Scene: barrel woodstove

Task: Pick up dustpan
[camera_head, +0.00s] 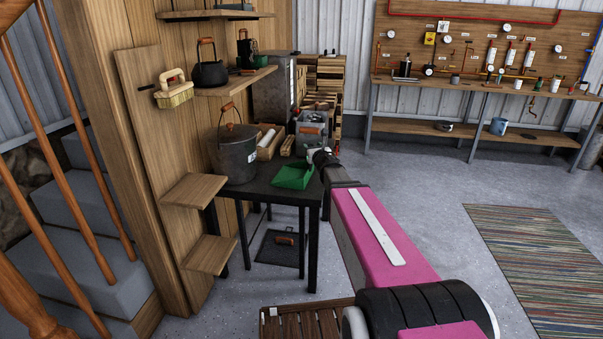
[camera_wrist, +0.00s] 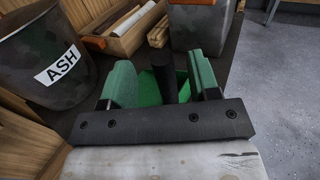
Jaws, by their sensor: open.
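The green dustpan (camera_head: 293,176) lies on the dark table (camera_head: 262,192) near its right end. In the wrist view its bright green pan (camera_wrist: 146,92) shows between my fingers, with a dark handle (camera_wrist: 164,74) rising between them. My gripper (camera_wrist: 161,78) is open, with one green-padded finger on each side of the handle and a visible gap on both sides. In the head view my gripper (camera_head: 318,154) is at the table's right edge, just beside the dustpan, and my arm hides part of that area.
A dark ash bucket (camera_head: 238,152) stands left of the dustpan. A wooden box (camera_head: 268,145) and a grey metal container (camera_head: 311,127) stand behind it. Wooden shelves (camera_head: 208,253) jut out at the left. Open floor lies to the right.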

